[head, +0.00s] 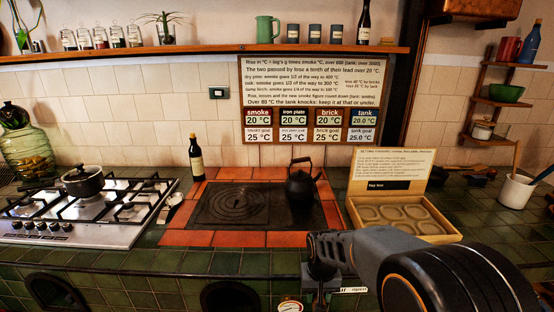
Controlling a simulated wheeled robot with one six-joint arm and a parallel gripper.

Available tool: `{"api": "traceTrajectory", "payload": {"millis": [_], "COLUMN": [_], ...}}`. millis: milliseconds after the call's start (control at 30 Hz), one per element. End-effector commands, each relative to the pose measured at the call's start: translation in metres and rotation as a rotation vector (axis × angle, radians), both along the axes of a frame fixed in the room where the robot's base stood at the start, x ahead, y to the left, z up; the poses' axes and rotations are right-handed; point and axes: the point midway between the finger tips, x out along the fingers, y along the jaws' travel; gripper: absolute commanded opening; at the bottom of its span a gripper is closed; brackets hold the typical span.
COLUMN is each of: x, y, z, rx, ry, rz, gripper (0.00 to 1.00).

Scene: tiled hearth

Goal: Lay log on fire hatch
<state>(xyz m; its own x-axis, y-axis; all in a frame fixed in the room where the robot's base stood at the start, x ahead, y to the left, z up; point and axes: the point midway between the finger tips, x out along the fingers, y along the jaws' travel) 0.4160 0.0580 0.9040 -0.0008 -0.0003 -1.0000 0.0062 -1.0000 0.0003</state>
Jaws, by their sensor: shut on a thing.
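My gripper (322,278) points down at the front edge of the green tiled counter. Its fingertips are small and dark here, and what they hold is hidden. I make out no log for certain. A black iron plate (215,215) with a ringed round part (238,203) lies in a red brick surround (190,238), left of my gripper. Two dark arched openings, one left (55,292) and one in the middle (228,297), show in the counter front. No part is clearly marked as the fire hatch.
A black kettle (301,184) stands at the plate's right side. A dark bottle (196,158) stands behind its left corner. A gas hob (125,232) with a pot (83,181) is at left. A wooden tray (440,238) with round hollows is at right. The sign shows (318,100) 20 °C readings.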

Motion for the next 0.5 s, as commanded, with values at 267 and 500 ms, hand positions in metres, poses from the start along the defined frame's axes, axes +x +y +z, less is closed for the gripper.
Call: {"api": "traceTrajectory", "payload": {"millis": [267, 500], "x": [0.025, 0.03], "y": [-0.032, -0.052], "z": [-0.078, -0.124], "rx": [-0.001, 0.0], "ry": [0.008, 0.003], "rz": [-0.007, -0.006], "gripper": [0.1, 0.1]}}
